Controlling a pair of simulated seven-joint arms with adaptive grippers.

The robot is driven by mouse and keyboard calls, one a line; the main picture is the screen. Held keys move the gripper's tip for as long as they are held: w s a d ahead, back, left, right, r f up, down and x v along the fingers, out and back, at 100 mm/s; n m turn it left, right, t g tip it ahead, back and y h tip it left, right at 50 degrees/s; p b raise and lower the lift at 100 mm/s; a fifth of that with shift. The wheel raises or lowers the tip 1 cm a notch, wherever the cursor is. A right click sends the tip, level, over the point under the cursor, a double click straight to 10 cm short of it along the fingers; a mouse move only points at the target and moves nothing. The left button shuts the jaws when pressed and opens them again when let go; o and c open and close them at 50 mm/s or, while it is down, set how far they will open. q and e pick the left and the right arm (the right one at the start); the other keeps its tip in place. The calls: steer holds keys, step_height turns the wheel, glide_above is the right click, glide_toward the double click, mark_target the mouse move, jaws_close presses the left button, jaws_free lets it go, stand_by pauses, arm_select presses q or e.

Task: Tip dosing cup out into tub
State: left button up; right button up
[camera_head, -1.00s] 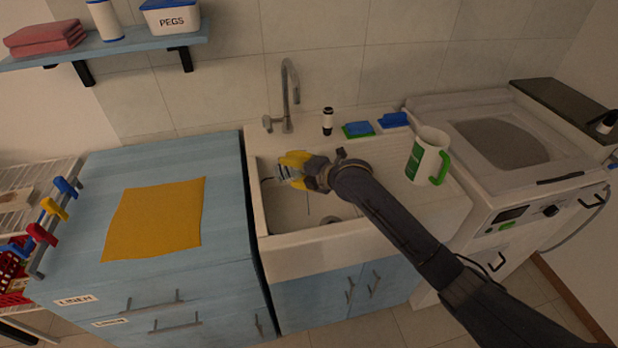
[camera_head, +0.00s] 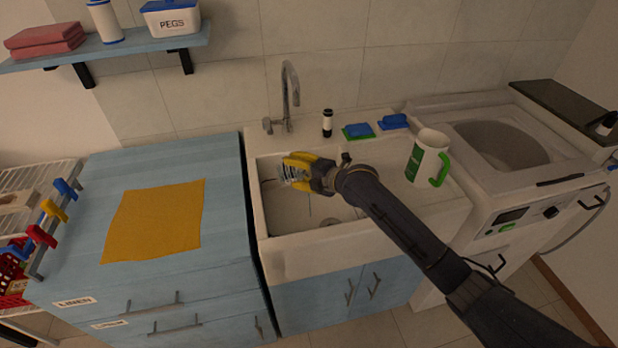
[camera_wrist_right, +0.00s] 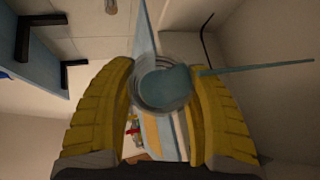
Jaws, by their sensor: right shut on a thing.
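My right gripper (camera_head: 297,170), with yellow fingers, is shut on the dosing cup (camera_head: 292,174) above the white sink tub (camera_head: 262,225). In the right wrist view the clear, ridged cup (camera_wrist_right: 163,85) sits between both fingers and shows blue liquid inside. The cup looks tipped on its side. A thin blue streak (camera_wrist_right: 255,68) runs from its rim, apparently liquid pouring. A faint thin line shows below the cup in the head view. My left gripper is out of view.
A white jug (camera_head: 427,160) with a green handle stands on the drainer right of the basin. The tap (camera_head: 288,95), a small bottle (camera_head: 327,122) and blue sponges (camera_head: 358,130) are behind. A washing machine (camera_head: 510,220) is right; a yellow cloth (camera_head: 155,220) lies left.

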steer(key=shift+d+r+y+b, duration=0.15)
steer(key=shift+d+y+b, duration=0.15)
steer(key=shift+d, duration=0.1)
steer(key=shift+d+r+m+t+y+b, duration=0.15)
steer(key=shift+d+m+t+y+b, duration=0.2)
steer(key=shift+m+y+b, duration=0.45)
stand_by(1.2)
steer(key=shift+a, duration=0.1)
